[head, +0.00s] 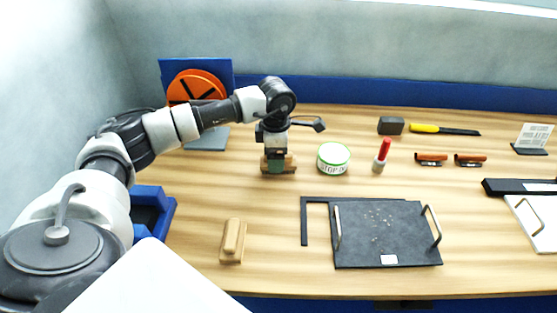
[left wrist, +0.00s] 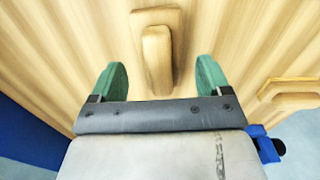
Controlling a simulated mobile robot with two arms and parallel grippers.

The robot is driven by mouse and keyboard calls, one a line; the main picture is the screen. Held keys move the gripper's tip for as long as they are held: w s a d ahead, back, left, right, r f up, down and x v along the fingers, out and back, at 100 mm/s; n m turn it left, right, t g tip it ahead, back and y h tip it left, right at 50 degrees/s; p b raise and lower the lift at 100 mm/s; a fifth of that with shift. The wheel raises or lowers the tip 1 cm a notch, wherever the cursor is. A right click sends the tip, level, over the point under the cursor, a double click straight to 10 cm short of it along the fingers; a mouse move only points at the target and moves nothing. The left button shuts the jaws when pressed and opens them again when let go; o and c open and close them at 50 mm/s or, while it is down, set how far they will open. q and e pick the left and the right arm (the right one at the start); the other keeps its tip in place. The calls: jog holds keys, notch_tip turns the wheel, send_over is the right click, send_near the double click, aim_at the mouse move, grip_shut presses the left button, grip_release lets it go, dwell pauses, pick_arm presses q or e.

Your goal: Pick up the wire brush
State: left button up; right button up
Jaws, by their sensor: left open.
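A wooden block with a raised wooden grip (head: 290,169) lies on the bench under my left gripper (head: 275,158), partly hidden by it. In the left wrist view this block (left wrist: 157,52) shows between the two green fingers of my left gripper (left wrist: 161,68), which are open and apart from it. A second, similar wooden block (head: 233,241) lies nearer the front; it also shows in the left wrist view (left wrist: 292,95) at the right. No bristles show on either, so I cannot tell which is the wire brush. My right gripper is not in view.
A white-green tin (head: 333,159) and a red-capped stick (head: 382,156) stand right of the gripper. Two orange-handled tools (head: 431,158), a dark block (head: 390,125) and a yellow-handled tool (head: 425,128) lie farther right. A dark handled plate (head: 387,232) lies at front.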

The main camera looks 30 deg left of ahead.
pick_arm(q)
jog(key=shift+f, duration=1.45)
jog(key=c, duration=1.1)
jog(key=shift+r, duration=0.1)
jog(key=shift+c, duration=0.2)
jog(key=shift+r, duration=0.4)
jog(key=r, duration=0.2)
jog(key=d+r+b, duration=0.1)
jog(key=shift+d+r, duration=0.1)
jog(key=shift+r, duration=0.25)
jog(key=d+r+b, duration=0.2)
jog(key=d+r, duration=0.4)
jog(key=d, duration=0.4)
jog(key=shift+s+d+r, duration=0.2)
jog(key=shift+s+r, duration=0.05)
